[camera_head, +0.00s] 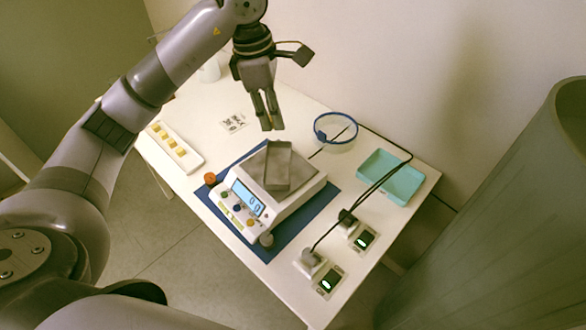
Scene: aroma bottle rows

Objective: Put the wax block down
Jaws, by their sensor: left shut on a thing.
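My left gripper (269,121) points down above the back edge of the scale, its fingers close together and shut on the wax block. The block is too small or too hidden between the fingers to make out clearly. The white scale (292,200) has a lit blue display and a dark pan. A grey open-topped rectangular dish (278,178) rests on the pan, just below and in front of the fingertips, apart from them. Several yellow wax blocks (173,144) sit on a white tray (190,166) at the table's left. My right gripper is not in view.
The scale stands on a blue mat (296,236). Dark cables run to two small devices at the front right. A printed card (233,122) lies behind. A large grey-green cylinder (500,220) stands at far right.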

